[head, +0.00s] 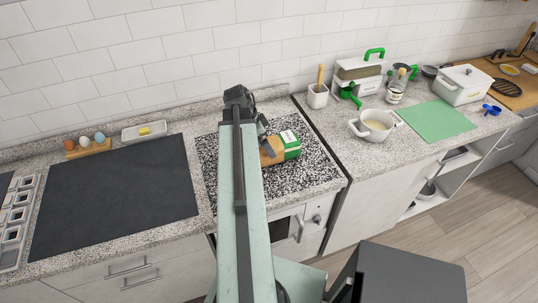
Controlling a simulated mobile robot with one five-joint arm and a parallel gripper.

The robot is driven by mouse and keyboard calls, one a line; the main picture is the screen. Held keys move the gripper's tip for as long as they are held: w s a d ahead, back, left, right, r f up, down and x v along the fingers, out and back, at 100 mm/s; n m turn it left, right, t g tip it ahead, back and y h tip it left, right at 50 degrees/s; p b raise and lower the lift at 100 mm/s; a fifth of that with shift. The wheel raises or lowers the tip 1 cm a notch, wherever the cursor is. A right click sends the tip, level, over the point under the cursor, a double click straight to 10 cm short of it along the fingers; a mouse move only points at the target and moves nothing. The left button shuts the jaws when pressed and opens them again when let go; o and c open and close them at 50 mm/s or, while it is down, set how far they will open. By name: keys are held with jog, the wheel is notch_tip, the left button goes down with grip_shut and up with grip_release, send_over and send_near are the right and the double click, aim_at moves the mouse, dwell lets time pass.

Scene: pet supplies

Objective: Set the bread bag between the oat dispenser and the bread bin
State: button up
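The bread bag (291,144), tan at one end and green and white at the other, lies on the black-and-white speckled panel in the middle of the counter. My gripper (267,143) is at its left end, partly hidden behind my arm. I cannot tell whether the fingers touch it or are closed. The likely oat dispenser (359,71), a white box with a tan band and green handles, stands at the back right. The likely bread bin (462,86), a white lidded box with small lettering, stands farther right. A green mat and a jar lie between them.
A white pot (376,125) stands in front of the dispenser. The green mat (440,121) is bare. A utensil cup (317,96), a labelled jar (395,92) and blue measuring cups (491,109) stand nearby. A dark panel (115,195) at left is clear; eggs (84,141) sit behind it.

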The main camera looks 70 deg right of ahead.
jog(key=b+x, duration=0.1)
jog(key=x, duration=0.2)
jog(key=shift+f+b, duration=0.15)
jog(key=shift+b, duration=0.25)
jog(key=shift+r, duration=0.25)
jog(key=c, duration=1.9)
